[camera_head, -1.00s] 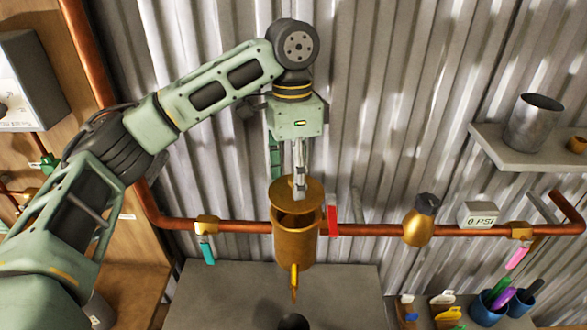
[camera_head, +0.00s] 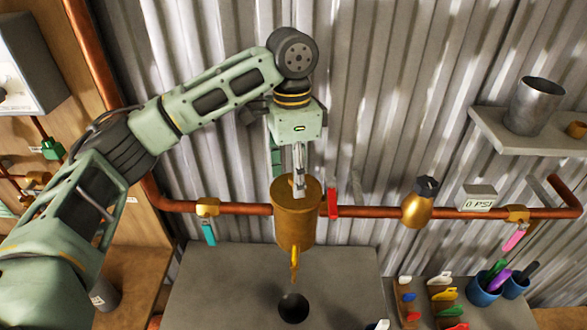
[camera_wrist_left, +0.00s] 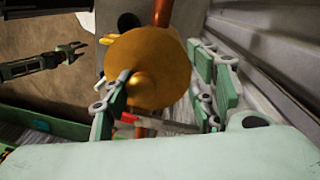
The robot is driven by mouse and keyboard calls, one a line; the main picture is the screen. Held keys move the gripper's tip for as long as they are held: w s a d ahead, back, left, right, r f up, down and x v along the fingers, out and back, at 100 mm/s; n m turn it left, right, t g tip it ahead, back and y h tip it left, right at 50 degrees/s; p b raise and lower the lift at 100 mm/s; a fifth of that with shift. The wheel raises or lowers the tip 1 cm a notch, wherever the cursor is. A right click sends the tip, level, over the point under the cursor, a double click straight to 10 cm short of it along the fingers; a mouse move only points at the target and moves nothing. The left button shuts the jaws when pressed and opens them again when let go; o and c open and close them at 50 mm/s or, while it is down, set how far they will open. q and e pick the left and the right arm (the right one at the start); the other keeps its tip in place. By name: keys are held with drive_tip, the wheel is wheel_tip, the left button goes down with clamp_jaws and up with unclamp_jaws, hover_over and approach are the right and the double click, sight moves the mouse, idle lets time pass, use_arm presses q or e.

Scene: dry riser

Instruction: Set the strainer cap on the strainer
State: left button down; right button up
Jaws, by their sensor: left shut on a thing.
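The strainer (camera_head: 296,226) is a brass cylinder in the copper pipe line, with a yellow lever below it. The round brass strainer cap (camera_head: 311,188) lies over its top, with no opening visible in the head view. In the left wrist view, the cap (camera_wrist_left: 160,62) shows as a disc with a small knob. My left gripper (camera_head: 299,188) points down from above and is shut on the cap's knob. My right gripper (camera_wrist_left: 79,52) shows small in the left wrist view, open and empty, away from the cap. Whether the cap is fully seated is hard to tell.
The copper pipe (camera_head: 365,211) runs along the corrugated wall. A red lever (camera_head: 332,203) stands close right of the strainer. A gold valve body (camera_head: 418,207) and a PSI gauge (camera_head: 477,198) sit further right. A grey table (camera_head: 220,290) with a dark round hole lies below.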

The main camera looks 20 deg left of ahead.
use_arm(q)
drive_tip(key=shift+f, duration=0.3)
idle(0.8)
drive_tip(key=c, duration=0.6)
unclamp_jaws()
drive_tip(key=shift+c, duration=0.2)
